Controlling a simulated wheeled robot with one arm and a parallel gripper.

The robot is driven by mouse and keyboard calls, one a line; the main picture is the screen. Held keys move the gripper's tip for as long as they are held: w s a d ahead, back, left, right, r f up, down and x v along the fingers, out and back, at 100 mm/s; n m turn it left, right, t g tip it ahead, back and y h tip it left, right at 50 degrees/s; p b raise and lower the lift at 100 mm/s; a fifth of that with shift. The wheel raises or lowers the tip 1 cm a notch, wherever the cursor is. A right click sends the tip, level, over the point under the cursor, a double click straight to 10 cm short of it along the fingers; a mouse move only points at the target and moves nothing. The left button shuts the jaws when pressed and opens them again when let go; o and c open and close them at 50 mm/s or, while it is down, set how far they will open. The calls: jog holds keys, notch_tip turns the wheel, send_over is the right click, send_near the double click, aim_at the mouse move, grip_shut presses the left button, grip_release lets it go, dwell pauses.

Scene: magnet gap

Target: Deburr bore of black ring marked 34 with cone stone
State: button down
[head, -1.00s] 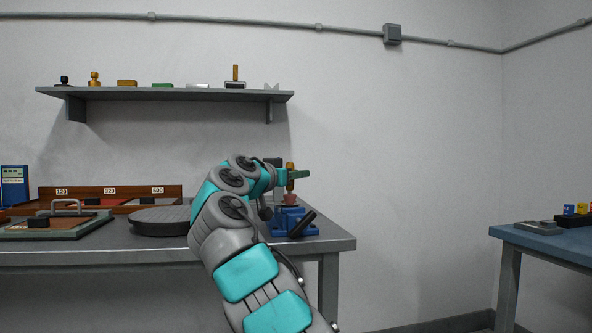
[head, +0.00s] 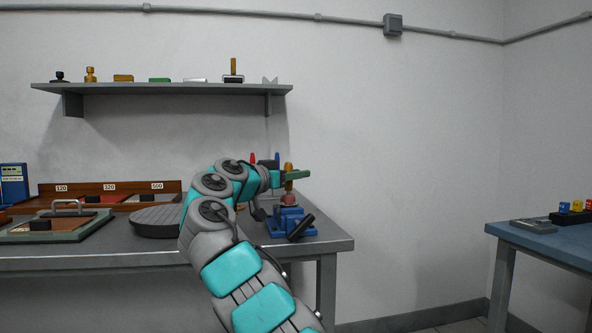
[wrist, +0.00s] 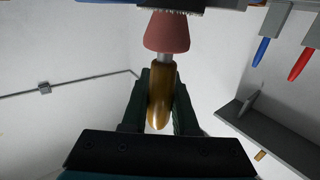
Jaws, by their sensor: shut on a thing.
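My gripper (head: 297,174) is shut on the wooden handle of the cone stone and holds it upright above the blue vise (head: 288,222). In the wrist view the brown handle (wrist: 160,97) sits between the dark fingers (wrist: 160,100), with a metal shank and a reddish cone stone (wrist: 167,32). The cone stone (head: 288,198) is at the top of the vise in the head view. In the wrist view its narrow end meets a dark edge at the top of the picture. The black ring and its mark 34 cannot be made out.
The vise stands at the right end of the grey bench (head: 180,255). A wall shelf (head: 165,88) holds several small items. A blue table (head: 560,238) stands at the right.

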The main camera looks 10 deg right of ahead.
jog(key=shift+d+m+g+h+p, duration=0.1)
jog(key=shift+m+g+h+p, duration=0.7)
jog(key=shift+p, duration=1.25)
jog(key=shift+s+d+f+g+p, duration=0.15)
jog(key=shift+g+p, duration=0.25)
jog(key=shift+p, duration=0.2)
jog(key=shift+f+n+t+y+b, duration=0.1)
jog(key=shift+n+t+y+b, duration=0.5)
jog(key=shift+b, duration=1.2)
jog(key=shift+w+a+n+t+y+b, duration=0.25)
jog(key=shift+n+t+y+b, duration=0.65)
jog(key=shift+b, duration=1.35)
jog(key=shift+w+a+n+t+y+b, duration=0.2)
jog(key=shift+n+t+y+b, duration=0.65)
jog(key=shift+b, duration=1.4)
jog(key=shift+w+a+n+t+y+b, duration=0.15)
jog(key=shift+n+t+y+b, duration=0.25)
jog(key=shift+t+y+b, duration=0.4)
jog(key=shift+a+n+t+y+b, duration=0.1)
jog(key=shift+n+t+y+b, duration=0.3)
jog(key=shift+b, duration=0.7)
jog(key=shift+a+r+y, duration=0.1)
jog(key=shift+r+y, duration=0.15)
jog(key=shift+r+m+g+h+p, duration=0.15)
jog(key=shift+m+g+h+p, duration=0.15)
jog(key=shift+h+p, duration=0.4)
jog(key=shift+d+m+g+h+p, duration=0.35)
jog(key=shift+m+h+p, duration=0.25)
jog(key=shift+p, duration=0.35)
